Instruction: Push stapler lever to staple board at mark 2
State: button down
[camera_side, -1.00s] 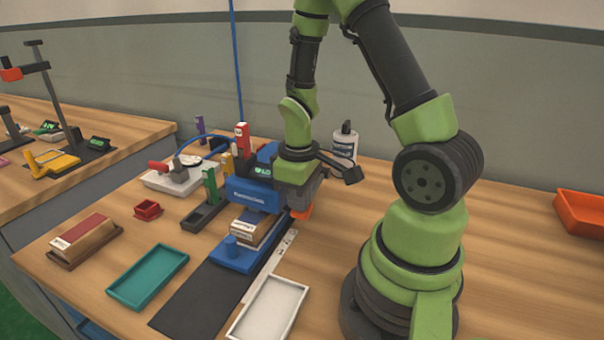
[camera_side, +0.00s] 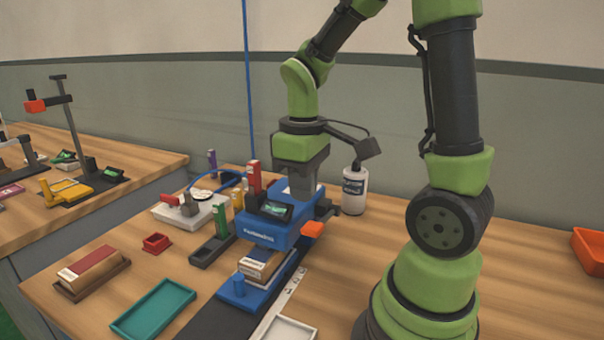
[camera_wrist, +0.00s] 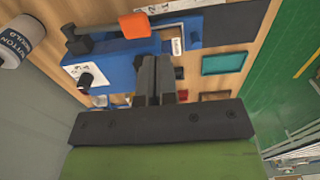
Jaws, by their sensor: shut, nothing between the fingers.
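The blue stapler (camera_side: 268,232) stands on the table, with a small green-lit display on top. Its orange-tipped lever (camera_side: 313,229) sticks out at its right side; the tip also shows in the wrist view (camera_wrist: 135,25). My gripper (camera_side: 304,196) points down just above and behind the stapler's right rear, with its fingertips partly hidden. In the wrist view my gripper (camera_wrist: 155,72) is shut and empty, apart from the orange tip. The brown and white board piece (camera_side: 263,264) lies on the blue base under the stapler head. Marks on the white strip (camera_side: 288,289) are too small to read.
A white bottle (camera_side: 354,190) stands right of my gripper. Several coloured upright pieces and a white box (camera_side: 190,213) are left of the stapler. A teal tray (camera_side: 153,308) and white tray (camera_side: 286,330) lie in front. The table's right side is mostly clear.

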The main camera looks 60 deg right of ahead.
jog(key=shift+a+r, duration=0.25)
jog(key=shift+r, duration=0.9)
jog(key=s+a+r+m+t+y, duration=0.2)
jog(key=s+a+r+m+t, duration=0.2)
jog(key=s+a+r+t, duration=0.2)
jog(key=a+r+t, duration=0.1)
jog(key=a+r, duration=0.1)
jog(key=shift+a, duration=0.4)
